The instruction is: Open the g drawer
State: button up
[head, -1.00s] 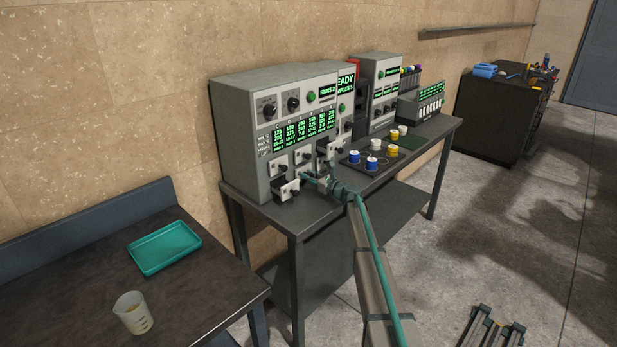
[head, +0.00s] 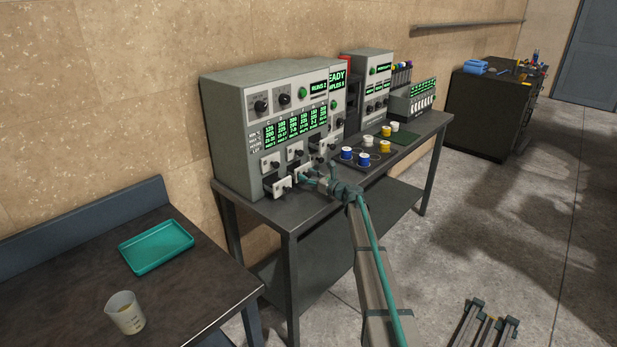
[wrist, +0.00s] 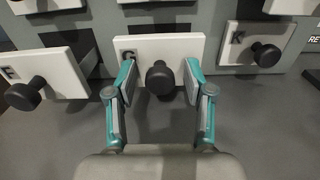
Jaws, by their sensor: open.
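The G drawer (wrist: 142,47) is a white front with a dark round knob (wrist: 160,78) on the grey press (head: 235,130). In the wrist view its letter is partly covered by my left finger. My gripper (wrist: 159,73) is open, with one teal finger on each side of the G knob. A gap shows between each finger and the knob. In the head view my gripper (head: 312,179) is at the lower row of drawers and partly hides the G drawer.
The F drawer (wrist: 45,77) on the left stands out from the press. The K drawer (wrist: 258,43) is on the right. Blue, white and yellow cups (head: 364,159) stand on the bench to the right. A teal tray (head: 155,247) and a beaker (head: 125,312) are on the left table.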

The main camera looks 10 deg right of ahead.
jog(key=v, duration=1.1)
jog(key=shift+s+d, duration=0.35)
